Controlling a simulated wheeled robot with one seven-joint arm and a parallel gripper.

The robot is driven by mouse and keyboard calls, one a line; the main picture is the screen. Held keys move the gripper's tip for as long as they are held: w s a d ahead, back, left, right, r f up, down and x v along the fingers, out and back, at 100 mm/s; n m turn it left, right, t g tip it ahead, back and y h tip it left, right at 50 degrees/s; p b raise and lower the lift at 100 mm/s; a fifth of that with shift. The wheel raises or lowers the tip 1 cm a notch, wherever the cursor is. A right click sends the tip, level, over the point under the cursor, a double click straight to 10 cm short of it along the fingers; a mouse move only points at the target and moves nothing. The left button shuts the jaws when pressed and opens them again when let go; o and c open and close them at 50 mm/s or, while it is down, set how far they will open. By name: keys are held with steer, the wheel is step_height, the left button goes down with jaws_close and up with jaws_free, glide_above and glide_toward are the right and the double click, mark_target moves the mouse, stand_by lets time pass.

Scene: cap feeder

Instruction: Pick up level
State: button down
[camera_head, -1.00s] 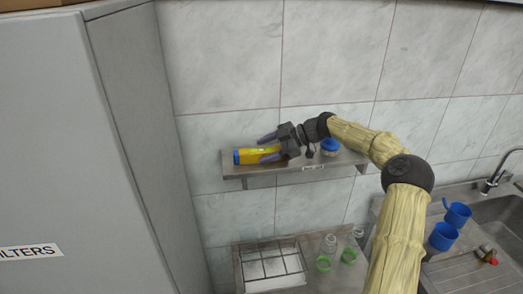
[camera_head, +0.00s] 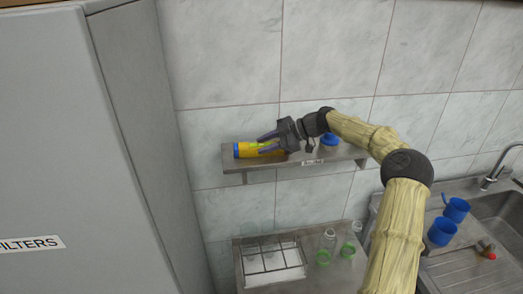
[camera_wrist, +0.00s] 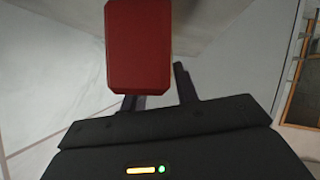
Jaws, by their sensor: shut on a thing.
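The level (camera_head: 245,150), a yellow bar with a blue end in the head view, lies along the wall shelf. My gripper (camera_head: 266,142) reaches it from the right, its dark fingers shut on it. The fingers and palm hide part of its right side. In the wrist view a red block-shaped end (camera_wrist: 138,45) stands before my fingers and covers most of the left one; I cannot tell for sure that it belongs to the level.
A blue-topped container (camera_head: 329,141) stands right of my gripper on the shelf (camera_head: 262,169). Below are a wire rack (camera_head: 270,258) and glass bottles (camera_head: 328,240) with green rings. Blue cups (camera_head: 442,232) stand by the sink at right. A grey cabinet (camera_head: 60,150) fills the left.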

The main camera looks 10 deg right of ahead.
mark_target(266, 144)
steer(key=shift+f, duration=0.25)
step_height(266, 144, up, 10)
steer(key=b, duration=0.3)
steer(key=shift+b, duration=0.35)
steer(key=shift+w, duration=0.15)
stand_by(0.3)
